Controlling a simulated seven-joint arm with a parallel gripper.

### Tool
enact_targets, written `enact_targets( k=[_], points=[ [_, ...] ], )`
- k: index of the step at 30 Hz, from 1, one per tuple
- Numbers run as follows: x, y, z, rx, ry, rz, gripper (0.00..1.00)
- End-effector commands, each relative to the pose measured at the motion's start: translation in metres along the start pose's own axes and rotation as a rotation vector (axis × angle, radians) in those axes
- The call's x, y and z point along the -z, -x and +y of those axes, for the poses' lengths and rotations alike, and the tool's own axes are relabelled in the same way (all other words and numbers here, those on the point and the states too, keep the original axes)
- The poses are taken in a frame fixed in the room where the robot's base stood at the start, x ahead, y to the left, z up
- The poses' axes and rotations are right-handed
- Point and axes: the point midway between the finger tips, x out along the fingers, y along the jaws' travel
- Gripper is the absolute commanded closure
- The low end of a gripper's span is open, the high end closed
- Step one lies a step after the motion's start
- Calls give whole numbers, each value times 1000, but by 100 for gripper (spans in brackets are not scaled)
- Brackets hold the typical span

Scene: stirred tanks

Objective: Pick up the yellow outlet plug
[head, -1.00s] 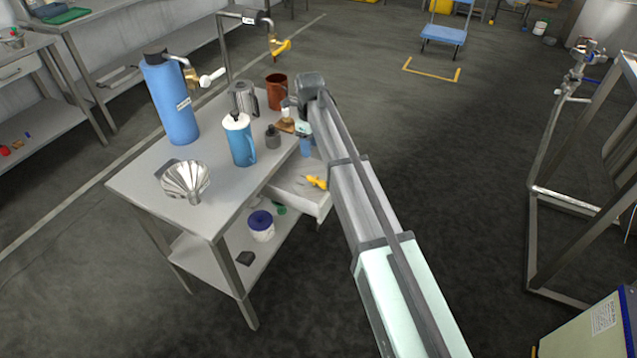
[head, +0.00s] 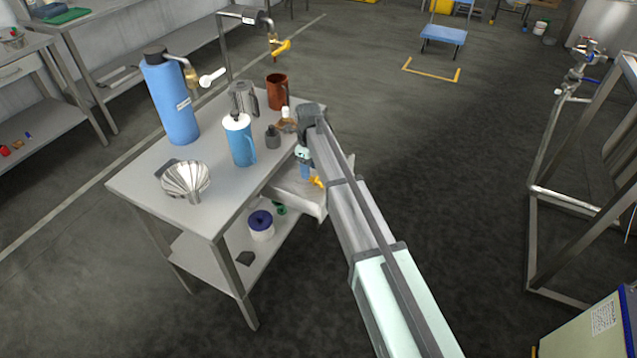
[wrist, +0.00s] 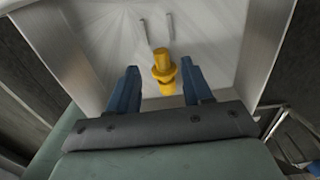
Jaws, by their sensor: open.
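The yellow outlet plug (wrist: 162,66) lies on the light floor of the open drawer (wrist: 205,35). In the wrist view it sits between and a little beyond the two blue fingertips. In the head view a small part of the yellow plug (head: 318,182) shows beside my gripper and arm. My gripper (wrist: 162,80) is open, its fingers apart on either side of the plug, with no visible contact. In the head view my gripper (head: 305,172) reaches down over the open drawer (head: 298,200).
The drawer walls rise close on both sides of my gripper. The table (head: 150,180) above holds a blue bottle (head: 170,105), a blue jug (head: 240,145), a metal funnel (head: 187,182) and a brown mug (head: 278,92).

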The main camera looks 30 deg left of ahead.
Motion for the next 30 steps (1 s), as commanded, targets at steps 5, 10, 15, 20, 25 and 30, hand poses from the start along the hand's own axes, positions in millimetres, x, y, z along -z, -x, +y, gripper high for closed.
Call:
enact_targets(
  k=[5, 10, 15, 20, 25, 30],
  points=[
    [5, -23, -2, -1, 0, 1, 50],
    [4, -42, -2, 0, 0, 0, 50],
    [4, -44, -2, 1, 0, -1, 50],
    [4, -44, -2, 1, 0, 0, 57],
    [4, -44, -2, 1, 0, 0, 73],
    [4, -44, -2, 1, 0, 0, 89]
  ],
)
